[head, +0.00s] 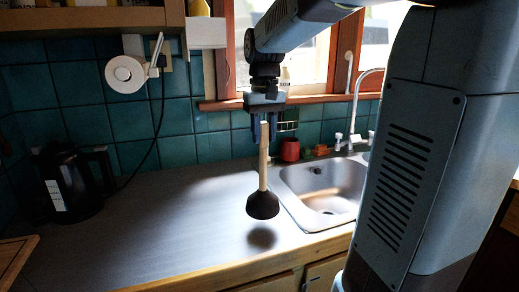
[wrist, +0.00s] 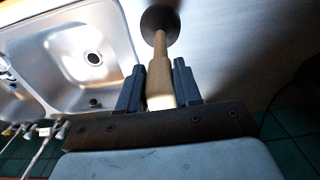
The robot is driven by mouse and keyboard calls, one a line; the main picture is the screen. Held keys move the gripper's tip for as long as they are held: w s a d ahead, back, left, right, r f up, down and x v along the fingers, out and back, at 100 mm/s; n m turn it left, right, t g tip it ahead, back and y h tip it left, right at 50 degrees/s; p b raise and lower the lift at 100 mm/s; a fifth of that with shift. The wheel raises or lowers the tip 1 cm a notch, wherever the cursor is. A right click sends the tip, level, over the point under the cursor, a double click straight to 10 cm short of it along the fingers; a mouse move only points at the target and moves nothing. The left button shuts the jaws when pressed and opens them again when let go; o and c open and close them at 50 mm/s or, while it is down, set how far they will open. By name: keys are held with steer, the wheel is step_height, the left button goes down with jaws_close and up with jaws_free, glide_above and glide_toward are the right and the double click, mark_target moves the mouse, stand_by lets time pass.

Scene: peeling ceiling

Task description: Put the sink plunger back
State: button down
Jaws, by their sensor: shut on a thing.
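The sink plunger (head: 263,203) has a black rubber cup and a pale wooden handle. It hangs upright, cup down, above the counter in the head view, with a dark shadow below it. My gripper (head: 264,132) is shut on the top of the handle. In the wrist view my gripper (wrist: 160,88) has its two dark fingers on either side of the handle, and the plunger (wrist: 161,22) cup shows beyond them.
The grey counter (head: 160,225) is mostly clear. The steel sink (head: 325,185) with its faucet (head: 357,100) lies to the right of the plunger. A red cup (head: 290,150) stands behind the sink. A black kettle (head: 68,182) stands at the left.

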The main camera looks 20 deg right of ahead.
mark_target(263, 169)
steer(key=shift+w+a+f, duration=0.25)
steer(key=shift+w+f, duration=0.05)
steer(key=shift+f, duration=0.2)
steer(key=shift+w+a+f, duration=0.25)
steer(key=shift+w+f, duration=0.05)
steer(key=shift+f, duration=1.75)
steer(key=c, duration=0.8)
jaws_free()
steer(key=shift+o, duration=0.2)
